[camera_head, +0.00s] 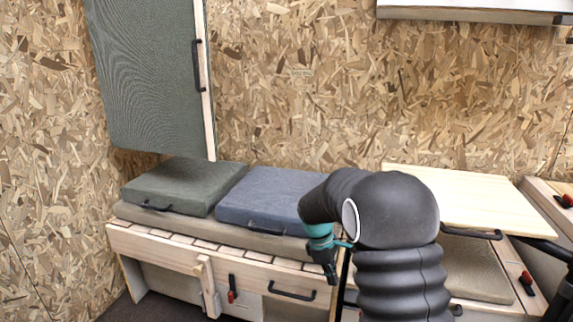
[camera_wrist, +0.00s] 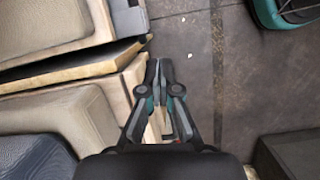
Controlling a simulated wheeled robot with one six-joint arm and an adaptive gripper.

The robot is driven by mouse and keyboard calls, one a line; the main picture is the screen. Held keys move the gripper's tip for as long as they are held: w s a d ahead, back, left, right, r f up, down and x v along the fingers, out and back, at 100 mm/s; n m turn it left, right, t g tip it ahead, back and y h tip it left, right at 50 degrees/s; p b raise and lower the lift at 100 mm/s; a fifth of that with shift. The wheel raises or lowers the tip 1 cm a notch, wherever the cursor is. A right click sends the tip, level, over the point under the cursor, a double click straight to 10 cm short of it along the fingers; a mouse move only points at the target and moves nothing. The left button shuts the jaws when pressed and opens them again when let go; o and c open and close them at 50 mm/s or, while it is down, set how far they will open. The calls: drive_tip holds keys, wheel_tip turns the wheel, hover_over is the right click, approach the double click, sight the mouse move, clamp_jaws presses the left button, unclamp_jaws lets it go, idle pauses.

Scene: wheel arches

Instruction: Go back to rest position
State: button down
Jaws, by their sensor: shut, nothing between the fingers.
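My gripper (camera_wrist: 158,66) points down in the wrist view, with its two dark fingertips together and nothing between them. Below it are the edge of a pale wooden bench and the dark floor. In the head view my gripper (camera_head: 331,278) hangs below my bent black arm, in front of the wooden bench (camera_head: 150,240). It looks small and partly hidden by the arm there. No object is in it.
A green cushion (camera_head: 180,185) and a blue cushion (camera_head: 268,195) lie on the bench. A wooden board (camera_head: 455,198) stands out at the right. A green panel (camera_head: 150,80) hangs on the chipboard wall (camera_head: 300,90). Grey floor (camera_wrist: 200,50) lies open beside the bench.

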drive_tip(key=s+r+m+t+y, duration=0.1)
drive_tip(key=s+r+m+t, duration=0.2)
drive_tip(key=s, duration=1.2)
drive_tip(key=s+d+r+m+t+y, duration=0.1)
drive_tip(key=s+r+m+t+y, duration=0.1)
drive_tip(key=s+r+m, duration=0.7)
drive_tip(key=shift+s+d+r+t, duration=0.25)
drive_tip(key=shift+s+r+t, duration=0.55)
drive_tip(key=shift+s+r, duration=2.3)
